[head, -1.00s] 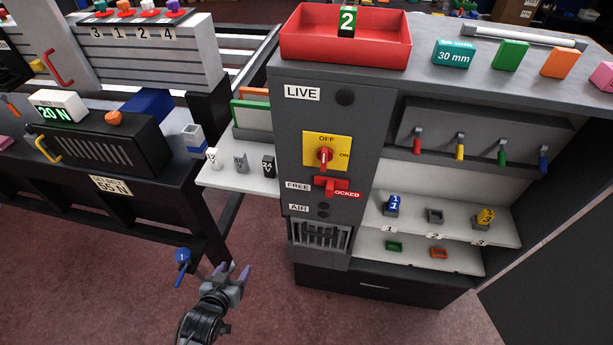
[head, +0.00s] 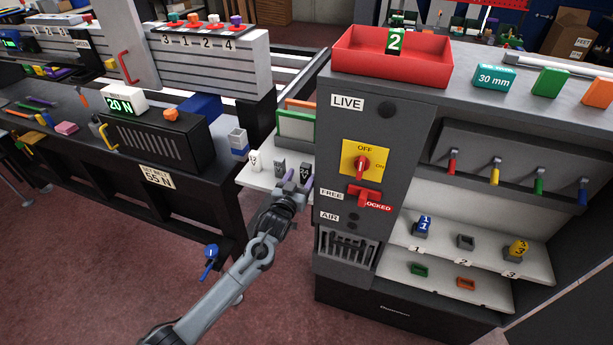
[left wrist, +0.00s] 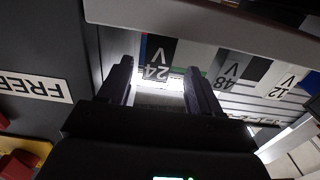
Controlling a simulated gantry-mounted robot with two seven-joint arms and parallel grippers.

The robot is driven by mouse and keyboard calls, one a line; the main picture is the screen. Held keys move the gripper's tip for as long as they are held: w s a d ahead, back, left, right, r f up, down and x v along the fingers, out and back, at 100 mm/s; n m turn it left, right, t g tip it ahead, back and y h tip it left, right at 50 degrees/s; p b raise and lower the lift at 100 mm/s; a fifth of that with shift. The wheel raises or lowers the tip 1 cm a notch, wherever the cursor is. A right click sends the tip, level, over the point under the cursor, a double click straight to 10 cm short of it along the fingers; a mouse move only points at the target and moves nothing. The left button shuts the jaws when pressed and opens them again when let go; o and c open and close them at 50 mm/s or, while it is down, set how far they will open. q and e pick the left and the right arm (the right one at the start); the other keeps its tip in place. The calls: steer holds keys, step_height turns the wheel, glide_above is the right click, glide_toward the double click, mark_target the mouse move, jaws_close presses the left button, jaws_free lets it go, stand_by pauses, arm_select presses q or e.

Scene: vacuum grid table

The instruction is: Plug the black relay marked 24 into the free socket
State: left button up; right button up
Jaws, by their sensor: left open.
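The black relay marked 24 (head: 305,170) stands at the right end of a white side shelf, next to the cabinet. It also shows in the left wrist view (left wrist: 159,57), upside down, between and beyond the fingertips. My left gripper (head: 299,182) is open and empty just in front of it; in the left wrist view its two fingers (left wrist: 160,80) are apart, and I cannot tell whether either touches the relay. The free socket (head: 465,242), grey and marked 2, is on the cabinet shelf between a blue relay (head: 423,226) in socket 1 and a yellow relay (head: 516,249) in socket 3.
A grey relay marked 48 (left wrist: 232,66) and a white one marked 12 (left wrist: 284,80) stand beside the black relay. The cabinet front has a red-and-yellow switch (head: 361,162) and a red FREE/LOCKED lever (head: 365,197). Colored levers (head: 495,174) hang above the sockets.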

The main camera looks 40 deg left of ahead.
mark_target(308, 165)
arm_select(q)
steer(key=shift+w+a, duration=0.15)
steer(key=shift+w, duration=0.35)
steer(key=shift+w+a+b, duration=0.1)
steer(key=shift+w+b, duration=0.2)
steer(key=shift+w, duration=0.2)
steer(key=b+x, duration=0.1)
steer(key=x, duration=0.3)
steer(key=shift+r, duration=0.1)
steer(key=shift+c, duration=0.2)
steer(key=c, duration=1)
steer(key=shift+r, duration=0.1)
